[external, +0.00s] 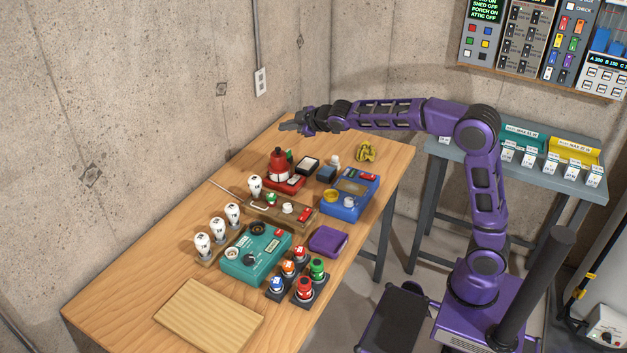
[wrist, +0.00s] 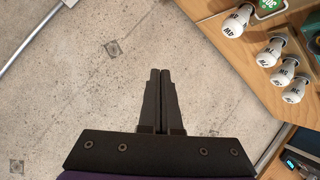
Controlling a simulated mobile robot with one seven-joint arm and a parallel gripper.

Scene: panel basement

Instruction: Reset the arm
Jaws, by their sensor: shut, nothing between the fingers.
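My purple arm reaches from its base at the right across the far part of the wooden table in the external view. My gripper (external: 290,126) is at the end of the arm, above the table's far left edge near the concrete wall. In the wrist view my gripper (wrist: 160,72) has its two dark fingers side by side, shut with nothing between them. Behind the fingers, the wrist view shows mostly bare concrete.
The wooden table (external: 110,290) holds a red device (external: 280,172), a blue box (external: 348,200), a teal box (external: 256,262), several white bulbs (external: 203,244) and colored buttons (external: 305,288). A wooden board (external: 208,316) lies at the near end. A grey side table (external: 480,155) stands behind my arm.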

